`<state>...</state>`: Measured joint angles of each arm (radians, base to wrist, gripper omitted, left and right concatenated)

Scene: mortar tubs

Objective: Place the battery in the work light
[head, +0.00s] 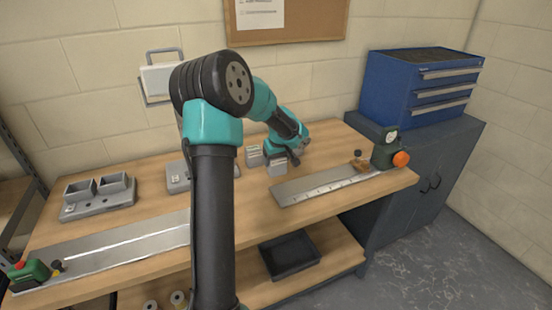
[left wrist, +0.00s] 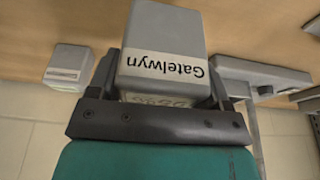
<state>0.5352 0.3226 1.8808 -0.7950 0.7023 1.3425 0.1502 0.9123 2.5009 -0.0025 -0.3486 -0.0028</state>
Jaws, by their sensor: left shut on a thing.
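My left gripper (head: 283,160) is shut on a grey block-shaped battery (head: 277,169). In the left wrist view the held battery (left wrist: 163,40) fills the middle between the fingers, with a white label reading "Gatelwyn" upside down. I cannot tell whether it touches the bench. A second grey labelled block (head: 254,156) stands close to the gripper on the bench; it also shows in the left wrist view (left wrist: 68,66). The work light (head: 158,82) has a pale panel with a handle, and a grey base (head: 177,178); my arm hides part of it. My right gripper is not in view.
A grey two-cup holder (head: 97,198) stands at the left of the wooden bench (head: 150,205). Metal plates (head: 120,250) lie at front left and right (head: 320,185). A green device with an orange knob (head: 388,150) stands at the right end, beside a blue drawer chest (head: 400,95).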

